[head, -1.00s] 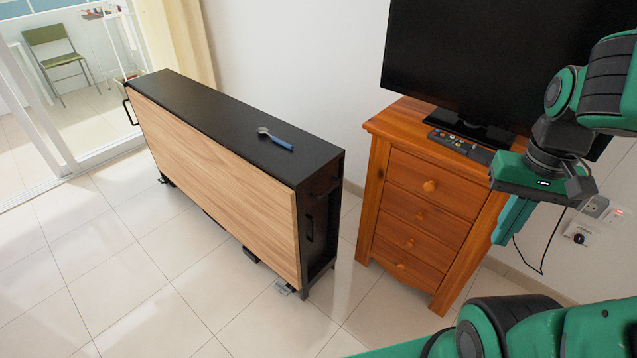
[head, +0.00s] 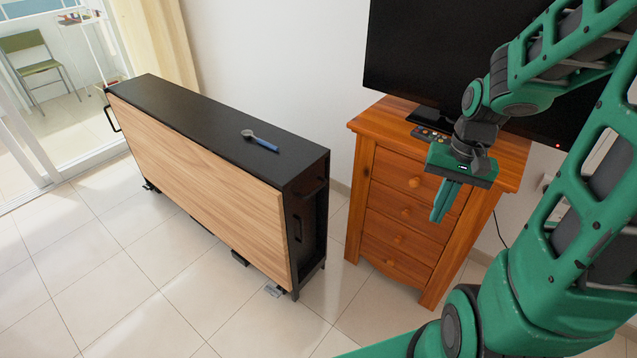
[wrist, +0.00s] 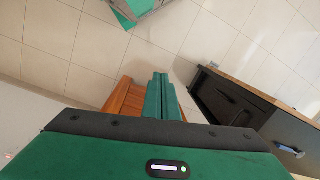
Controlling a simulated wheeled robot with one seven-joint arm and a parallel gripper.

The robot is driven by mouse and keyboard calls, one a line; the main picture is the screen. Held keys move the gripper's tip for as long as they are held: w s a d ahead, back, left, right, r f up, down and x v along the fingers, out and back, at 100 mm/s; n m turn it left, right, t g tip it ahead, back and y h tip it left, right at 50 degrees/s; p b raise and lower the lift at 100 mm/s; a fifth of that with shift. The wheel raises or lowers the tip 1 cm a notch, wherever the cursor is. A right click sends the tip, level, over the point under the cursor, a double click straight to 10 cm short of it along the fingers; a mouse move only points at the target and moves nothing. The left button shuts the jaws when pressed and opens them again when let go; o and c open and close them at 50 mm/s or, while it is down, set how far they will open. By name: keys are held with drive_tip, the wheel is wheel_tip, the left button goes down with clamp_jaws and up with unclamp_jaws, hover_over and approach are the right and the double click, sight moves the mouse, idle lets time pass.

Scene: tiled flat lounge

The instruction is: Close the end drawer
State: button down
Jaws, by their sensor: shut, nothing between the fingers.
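The black cabinet (head: 215,118) with a light wood side panel stands left of centre in the head view. Its near narrow end has dark drawer fronts with black handles, one a vertical handle (head: 298,228). This end also shows in the wrist view, with a dark handle (wrist: 226,97). I cannot tell how far any drawer there stands out. Another black handle (head: 111,119) sticks out at the far left end. My gripper (head: 440,213) is shut and empty, pointing down in front of the wooden chest, right of the cabinet and apart from it. Its fingers (wrist: 161,98) are together in the wrist view.
A blue-handled spoon (head: 262,141) lies on the cabinet top. The orange wooden chest of drawers (head: 400,237) stands to the right, bearing a television (head: 420,60) and remote controls. Tiled floor (head: 120,270) is clear in front of the cabinet. A green chair (head: 35,58) is beyond the glass door.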

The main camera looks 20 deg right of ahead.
drive_tip(key=w+a+f+m+y, duration=0.2)
drive_tip(key=w+a+f+y, duration=0.15)
drive_tip(key=w+f, duration=0.65)
drive_tip(key=m+t+y, duration=0.6)
drive_tip(key=m+t, duration=0.9)
drive_tip(key=m, duration=0.4)
approach(312, 177)
drive_tip(key=x, duration=0.6)
drive_tip(key=shift+w+a+r, duration=0.15)
drive_tip(key=shift+a+r, duration=0.05)
drive_tip(key=shift+a, duration=0.05)
